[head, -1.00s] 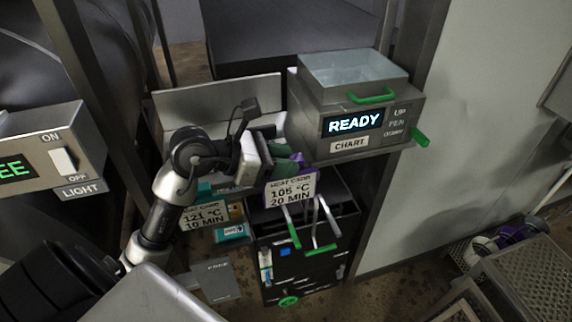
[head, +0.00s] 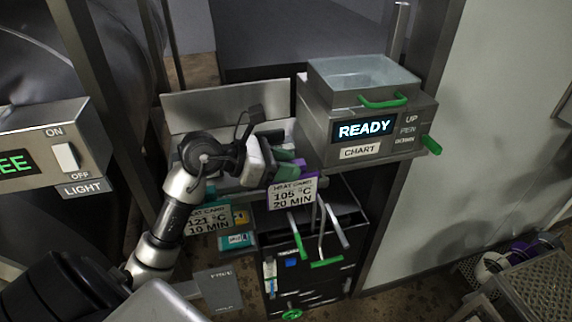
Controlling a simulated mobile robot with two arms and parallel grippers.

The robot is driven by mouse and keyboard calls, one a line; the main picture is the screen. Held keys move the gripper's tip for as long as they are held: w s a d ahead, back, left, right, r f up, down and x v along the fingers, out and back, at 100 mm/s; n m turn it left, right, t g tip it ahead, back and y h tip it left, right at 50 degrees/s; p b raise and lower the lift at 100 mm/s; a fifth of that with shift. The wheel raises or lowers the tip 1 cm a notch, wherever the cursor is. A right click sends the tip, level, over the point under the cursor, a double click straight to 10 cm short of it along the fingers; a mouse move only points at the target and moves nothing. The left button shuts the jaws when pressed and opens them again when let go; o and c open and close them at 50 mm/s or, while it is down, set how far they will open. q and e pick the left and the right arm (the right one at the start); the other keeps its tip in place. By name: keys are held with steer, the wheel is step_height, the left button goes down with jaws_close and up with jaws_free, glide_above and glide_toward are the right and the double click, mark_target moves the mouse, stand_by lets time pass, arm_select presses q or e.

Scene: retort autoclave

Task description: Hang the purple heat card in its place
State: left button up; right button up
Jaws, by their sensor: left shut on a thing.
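The purple heat card (head: 293,193) has a white face reading 105 °C, 20 MIN, with purple showing at its upper edge. It is upright at the front of the open shelf, below the READY unit. My left gripper (head: 285,162) comes in from the left, just above and behind the card, shut on its purple upper part; the fingertips are partly hidden. I cannot tell whether the card bears on the rail. A second heat card (head: 208,219), reading 121 °C, 10 MIN, hangs to the left. My right gripper is not in view.
The chart unit (head: 365,130) with READY display and green handles stands close on the right. A dark rack (head: 310,268) with green-handled tools sits below the card. A switch box (head: 52,150) is at the far left, and a mesh crate (head: 525,285) at lower right.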

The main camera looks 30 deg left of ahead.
arm_select(q)
steer(key=shift+b, duration=0.5)
stand_by(1.0)
steer(key=shift+f+b, duration=0.75)
steer(key=shift+b, duration=0.05)
steer(key=shift+s+d+f+b, duration=0.1)
steer(key=shift+d+f+b, duration=0.05)
steer(key=shift+f+b, duration=0.4)
steer(key=shift+s+d+f+b, duration=0.15)
steer(key=shift+f+b, duration=0.25)
steer(key=shift+b, duration=0.2)
